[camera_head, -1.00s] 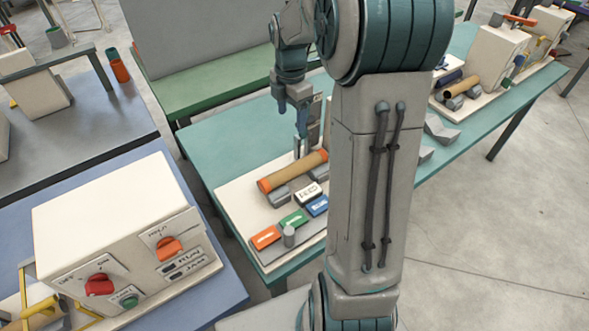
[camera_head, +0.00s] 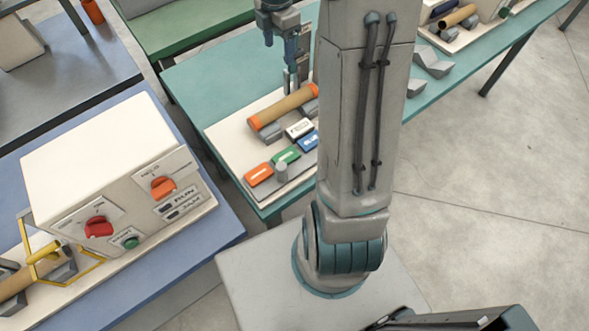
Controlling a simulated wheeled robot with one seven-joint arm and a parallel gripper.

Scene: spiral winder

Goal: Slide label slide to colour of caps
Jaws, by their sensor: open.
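A brown tube (camera_head: 285,106) with orange caps (camera_head: 254,124) lies on grey cradles on the near bench. In front of it sit an orange label block (camera_head: 258,174), a green one (camera_head: 286,155), a blue one (camera_head: 308,141) and a white one (camera_head: 299,129). A short grey upright peg (camera_head: 281,172), perhaps the label slide, stands in front of the orange and green blocks. My gripper (camera_head: 291,84) is open, pointing down just behind the tube. I cannot tell whether it touches the tube. My arm hides the right side of this station.
A white control box (camera_head: 110,160) with red and orange knobs stands on the blue bench at left. The teal bench (camera_head: 205,85) has bare room left of the tube. Grey blocks (camera_head: 431,62) lie right of my arm. Open floor is at right.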

